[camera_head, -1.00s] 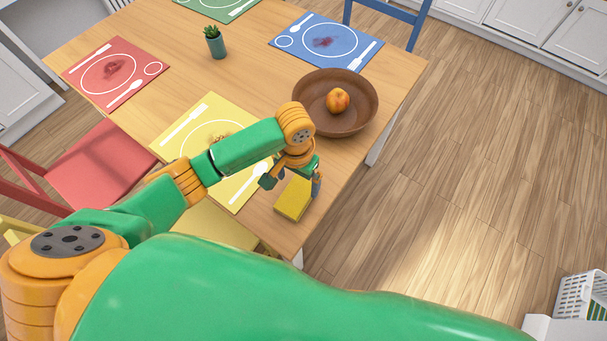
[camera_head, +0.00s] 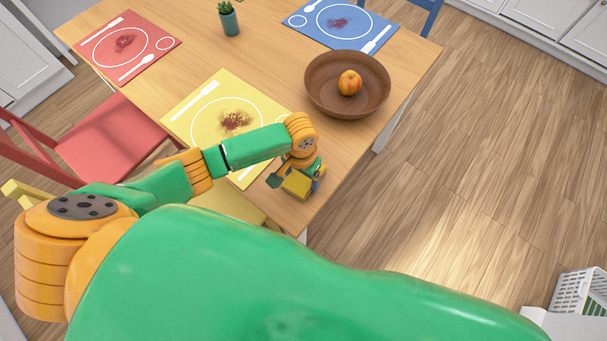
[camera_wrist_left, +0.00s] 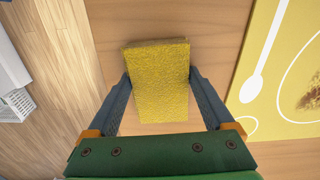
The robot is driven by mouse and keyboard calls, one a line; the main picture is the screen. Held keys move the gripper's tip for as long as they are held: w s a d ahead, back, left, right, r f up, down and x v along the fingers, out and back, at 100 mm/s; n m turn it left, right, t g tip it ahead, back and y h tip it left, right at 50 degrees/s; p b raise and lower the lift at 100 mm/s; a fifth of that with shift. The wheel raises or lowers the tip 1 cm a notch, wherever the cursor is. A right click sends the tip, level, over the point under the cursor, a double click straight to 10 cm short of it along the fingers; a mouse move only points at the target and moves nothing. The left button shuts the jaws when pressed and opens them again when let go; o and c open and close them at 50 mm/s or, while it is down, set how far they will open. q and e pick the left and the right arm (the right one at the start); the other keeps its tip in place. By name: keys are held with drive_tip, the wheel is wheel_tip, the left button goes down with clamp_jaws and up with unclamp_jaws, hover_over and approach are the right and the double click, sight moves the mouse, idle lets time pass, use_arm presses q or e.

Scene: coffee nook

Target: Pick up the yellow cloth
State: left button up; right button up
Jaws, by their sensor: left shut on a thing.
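The yellow cloth (camera_head: 297,183) is a thick, rough, folded-looking block at the table's near right edge. In the left wrist view the cloth (camera_wrist_left: 158,75) lies between the two fingers. My left gripper (camera_head: 296,181) is shut on it, one finger against each side. In the left wrist view the left gripper (camera_wrist_left: 160,92) has its fingertips touching the cloth's left and right sides. Whether the cloth is clear of the tabletop I cannot tell. My right gripper is not in view.
A yellow placemat (camera_head: 205,95) with a brown stain lies left of the cloth. A brown bowl (camera_head: 325,98) with an orange fruit (camera_head: 349,82) stands behind it. The table (camera_head: 262,70) ends just right of the cloth. Red (camera_head: 155,52) and blue (camera_head: 313,30) placemats and a potted plant (camera_head: 230,22) are farther back.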

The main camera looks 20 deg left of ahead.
sight(302, 180)
use_arm(q)
drive_tip(key=shift+r, duration=0.35)
wheel_tip(302, 180, up, 3)
drive_tip(key=shift+s+d+r+p, duration=0.15)
drive_tip(key=shift+p, duration=0.4)
drive_tip(key=s+r, duration=0.1)
drive_tip(key=r, duration=0.1)
drive_tip(key=s+d+r+p, duration=0.1)
drive_tip(key=s+r, duration=0.1)
drive_tip(key=shift+s+d+r, duration=0.1)
drive_tip(key=shift+s+r, duration=0.15)
drive_tip(key=shift+s, duration=0.05)
drive_tip(key=s+d+r+p, duration=0.2)
drive_tip(key=s+r+p, duration=0.1)
drive_tip(key=s, duration=0.6)
drive_tip(key=shift+s+d+r, duration=0.25)
drive_tip(key=shift+d+r, duration=0.15)
drive_tip(key=shift+r, duration=0.35)
